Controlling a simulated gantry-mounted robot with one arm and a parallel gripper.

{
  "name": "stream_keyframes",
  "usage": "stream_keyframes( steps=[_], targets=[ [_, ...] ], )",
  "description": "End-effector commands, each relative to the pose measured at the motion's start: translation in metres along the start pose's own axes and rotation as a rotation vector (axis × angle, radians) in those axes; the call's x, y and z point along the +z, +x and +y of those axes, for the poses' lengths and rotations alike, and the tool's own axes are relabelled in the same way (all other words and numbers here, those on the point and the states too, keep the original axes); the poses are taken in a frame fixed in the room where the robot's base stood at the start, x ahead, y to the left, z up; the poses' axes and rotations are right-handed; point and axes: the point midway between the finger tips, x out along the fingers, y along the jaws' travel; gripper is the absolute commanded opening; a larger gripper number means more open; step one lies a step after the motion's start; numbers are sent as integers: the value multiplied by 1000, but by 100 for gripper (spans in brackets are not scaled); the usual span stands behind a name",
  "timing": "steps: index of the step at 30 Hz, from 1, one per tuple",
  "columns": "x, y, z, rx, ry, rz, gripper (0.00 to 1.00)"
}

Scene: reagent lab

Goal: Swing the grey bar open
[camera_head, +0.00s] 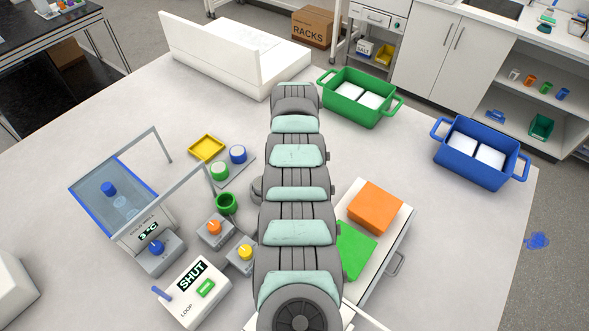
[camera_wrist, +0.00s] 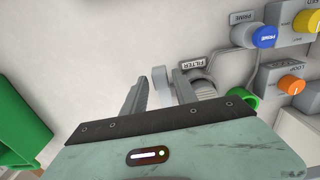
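In the wrist view my gripper (camera_wrist: 160,80) is open, with its two dark grey fingers apart. A light grey upright piece (camera_wrist: 161,88) shows between them, with gaps on both sides; it may be the grey bar, but its far end and hinge are hard to make out. A ridged grey cylinder (camera_wrist: 206,86) stands just right of the right finger, below a FILTER label (camera_wrist: 195,63). In the head view my arm hides the gripper and this spot. Thin grey rails (camera_head: 183,182) stand over a blue-edged bath (camera_head: 120,203) at the left.
A blue PRIME knob (camera_wrist: 263,37), an orange LOOP knob (camera_wrist: 291,84) and a green ring (camera_wrist: 243,102) lie right of the gripper. A green object (camera_wrist: 20,125) is at the left. A white drawer unit (camera_head: 394,240) stands right of my arm.

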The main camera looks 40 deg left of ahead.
Motion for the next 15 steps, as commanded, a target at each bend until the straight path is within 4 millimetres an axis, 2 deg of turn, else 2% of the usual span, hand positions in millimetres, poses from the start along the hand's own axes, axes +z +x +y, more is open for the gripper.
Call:
stream_keyframes(
  steps=[10, 15],
  targets=[
    [0, -1, 0, 0, 1, 0, 42],
    [1, -10, 1, 0, 2, 0, 42]
  ],
)
